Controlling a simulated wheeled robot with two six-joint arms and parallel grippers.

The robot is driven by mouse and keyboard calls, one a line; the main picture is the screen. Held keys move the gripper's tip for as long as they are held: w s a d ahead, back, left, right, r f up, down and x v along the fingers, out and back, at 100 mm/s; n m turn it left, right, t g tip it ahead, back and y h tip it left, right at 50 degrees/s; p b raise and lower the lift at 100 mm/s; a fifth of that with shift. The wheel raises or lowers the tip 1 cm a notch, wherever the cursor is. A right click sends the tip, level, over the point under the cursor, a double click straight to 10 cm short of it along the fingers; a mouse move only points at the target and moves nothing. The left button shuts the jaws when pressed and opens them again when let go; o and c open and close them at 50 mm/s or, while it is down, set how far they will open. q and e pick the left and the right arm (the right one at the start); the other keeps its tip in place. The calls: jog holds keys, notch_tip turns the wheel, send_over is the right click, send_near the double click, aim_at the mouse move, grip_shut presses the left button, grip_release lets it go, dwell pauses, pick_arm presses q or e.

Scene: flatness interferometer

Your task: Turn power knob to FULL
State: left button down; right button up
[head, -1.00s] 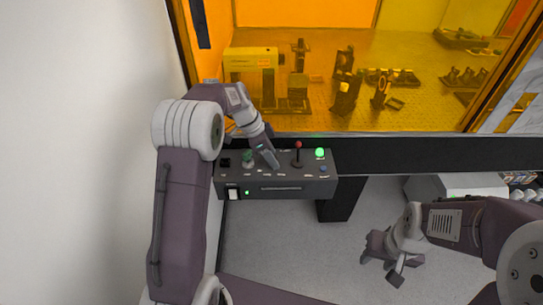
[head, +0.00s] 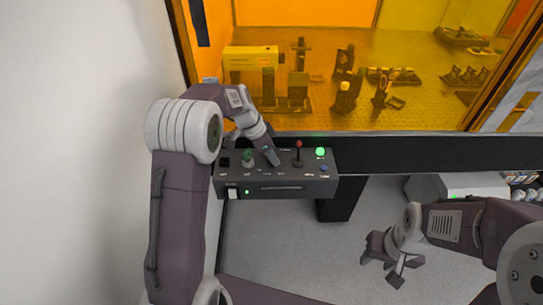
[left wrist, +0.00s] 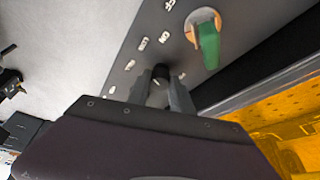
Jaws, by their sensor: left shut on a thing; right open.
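A dark control panel (head: 290,186) stands below the amber window. My left gripper (head: 273,160) reaches down onto its top face. In the left wrist view my left gripper (left wrist: 162,90) is shut on a small black knob (left wrist: 160,72), which stands between its two fingers. In the head view the gripper hides this knob. The printed labels around it are too small to read, so I cannot tell its setting. A green knob (head: 248,158) sits just left of the gripper; it also shows in the left wrist view (left wrist: 208,44). My right gripper (head: 396,273) is open and empty over the floor at the right.
A red-topped lever (head: 298,150) stands close right of my left gripper. A lit green lamp (head: 320,152) and a blue button (head: 324,168) are further right. A white switch (head: 233,194) is on the panel's front. Optical parts stand behind the amber window (head: 420,110).

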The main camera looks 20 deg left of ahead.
pick_arm(q)
jog(key=shift+d+r+n+t, duration=0.1)
jog(key=shift+n+t, duration=0.2)
jog(key=shift+n, duration=0.6)
jog(key=shift+s+r+n+y+p, duration=0.1)
jog(key=shift+n+y+p, duration=0.25)
jog(key=shift+n, duration=0.55)
jog(key=n+y+p, duration=0.1)
jog(key=n+p, duration=0.1)
jog(key=n+t+p, duration=0.1)
jog(key=n, duration=0.1)
jog(key=shift+d+r+y+p, duration=0.15)
jog(key=shift+d+y+p, duration=0.05)
jog(key=shift+y+p, duration=0.15)
jog(key=shift+n+y+p, duration=0.3)
jog(key=shift+n+p, duration=0.05)
jog(key=shift+n, duration=0.55)
jog(key=shift+d+f+n+y, duration=0.15)
jog(key=shift+n+y, duration=0.25)
jog(key=shift+n, duration=0.8)
jog(key=c, duration=1.1)
grip_release()
jog(key=shift+f, duration=0.1)
jog(key=shift+c, duration=0.2)
